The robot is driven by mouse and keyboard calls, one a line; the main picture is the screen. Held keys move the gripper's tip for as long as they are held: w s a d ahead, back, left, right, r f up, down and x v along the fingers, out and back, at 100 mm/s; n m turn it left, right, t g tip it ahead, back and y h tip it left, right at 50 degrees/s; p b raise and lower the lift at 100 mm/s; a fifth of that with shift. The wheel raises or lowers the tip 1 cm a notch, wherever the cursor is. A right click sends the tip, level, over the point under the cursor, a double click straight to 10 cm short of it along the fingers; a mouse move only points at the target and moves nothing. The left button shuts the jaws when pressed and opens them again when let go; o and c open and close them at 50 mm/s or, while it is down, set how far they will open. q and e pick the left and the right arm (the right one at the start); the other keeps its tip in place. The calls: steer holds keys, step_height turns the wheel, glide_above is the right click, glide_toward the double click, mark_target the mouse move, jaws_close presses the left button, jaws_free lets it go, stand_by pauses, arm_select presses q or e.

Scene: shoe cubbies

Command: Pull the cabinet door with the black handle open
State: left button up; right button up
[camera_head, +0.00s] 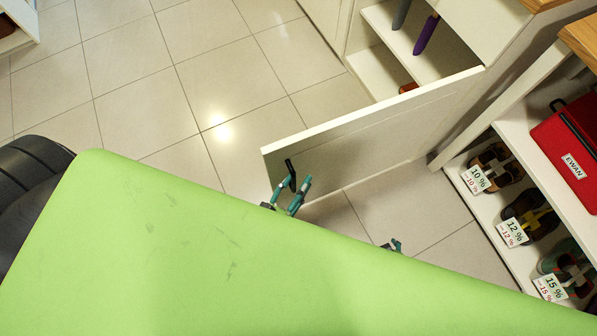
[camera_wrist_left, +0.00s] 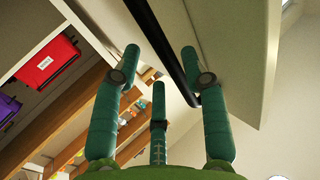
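The white cabinet door (camera_head: 385,135) stands swung out from its cabinet (camera_head: 385,70), whose inside shelves show. The black handle (camera_head: 290,173) is near the door's free end; in the left wrist view the handle (camera_wrist_left: 170,45) runs as a dark bar along the door panel (camera_wrist_left: 225,50). My left gripper (camera_head: 298,188) is at the handle. Its teal fingers (camera_wrist_left: 160,58) are spread apart, with the bar passing across the gap between them; whether a finger touches it is unclear. A small part of my right gripper (camera_head: 392,245) shows, mostly hidden behind my green body.
At right, an open shelf (camera_head: 517,135) holds a red box (camera_head: 570,140) and several shoes with discount tags. A purple item (camera_head: 426,35) lies in the opened cabinet. The tiled floor (camera_head: 150,60) left of the door is clear.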

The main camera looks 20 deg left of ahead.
arm_select(q)
steer(key=s+a, duration=0.2)
steer(key=s, duration=0.9)
steer(key=shift+s+a, duration=0.2)
steer(key=shift+s, duration=0.2)
